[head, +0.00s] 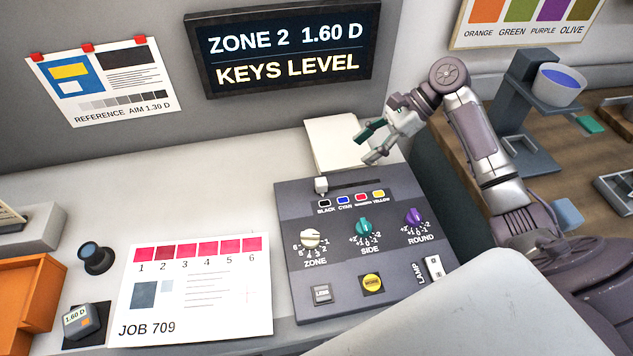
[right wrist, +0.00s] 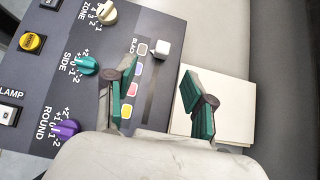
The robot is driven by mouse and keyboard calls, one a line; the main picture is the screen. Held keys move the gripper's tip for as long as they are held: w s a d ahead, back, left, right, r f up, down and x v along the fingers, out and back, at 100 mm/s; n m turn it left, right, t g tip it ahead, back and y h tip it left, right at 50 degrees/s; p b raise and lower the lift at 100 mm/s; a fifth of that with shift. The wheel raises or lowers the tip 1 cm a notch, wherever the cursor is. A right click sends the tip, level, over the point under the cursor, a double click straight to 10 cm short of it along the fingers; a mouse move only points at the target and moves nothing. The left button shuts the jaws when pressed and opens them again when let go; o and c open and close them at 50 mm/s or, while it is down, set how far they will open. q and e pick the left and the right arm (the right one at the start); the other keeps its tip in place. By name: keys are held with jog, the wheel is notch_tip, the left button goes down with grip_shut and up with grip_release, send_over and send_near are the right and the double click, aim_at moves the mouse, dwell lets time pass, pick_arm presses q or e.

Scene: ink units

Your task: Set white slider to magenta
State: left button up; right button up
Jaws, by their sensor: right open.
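The white slider (head: 320,186) is a small pale block at the left end of a dark slot in the grey control panel (head: 290,270), above the black swatch. Below the slot sit the black (head: 324,203), cyan (head: 343,200), magenta (head: 361,197) and yellow (head: 379,194) swatches. My right gripper (head: 367,144) is open and empty, above the panel's back edge, up and right of the slider. In the right wrist view the white slider (right wrist: 162,49) shows beyond the two green fingers (right wrist: 159,78), apart from them. My left gripper is not in view.
White, green and purple knobs (head: 310,239) (head: 364,228) (head: 414,218) stand on the panel in front of the slot. A pale pad (head: 330,140) lies behind the panel. The wall screen (head: 285,50) reads "ZONE 2 1.60 D" and "KEYS LEVEL". A job sheet (head: 220,305) lies left of the panel.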

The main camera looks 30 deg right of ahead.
aim_at(322, 181)
jog(key=x, duration=0.4)
jog(key=p+x, duration=0.1)
jog(key=x, duration=0.3)
jog(key=p+x, duration=0.1)
jog(key=x, duration=0.4)
jog(key=shift+w+d+f, duration=0.2)
jog(key=shift+w, duration=0.1)
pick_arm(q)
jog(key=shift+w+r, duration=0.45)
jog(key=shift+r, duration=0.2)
pick_arm(e)
jog(key=shift+x, duration=0.85)
grip_shut()
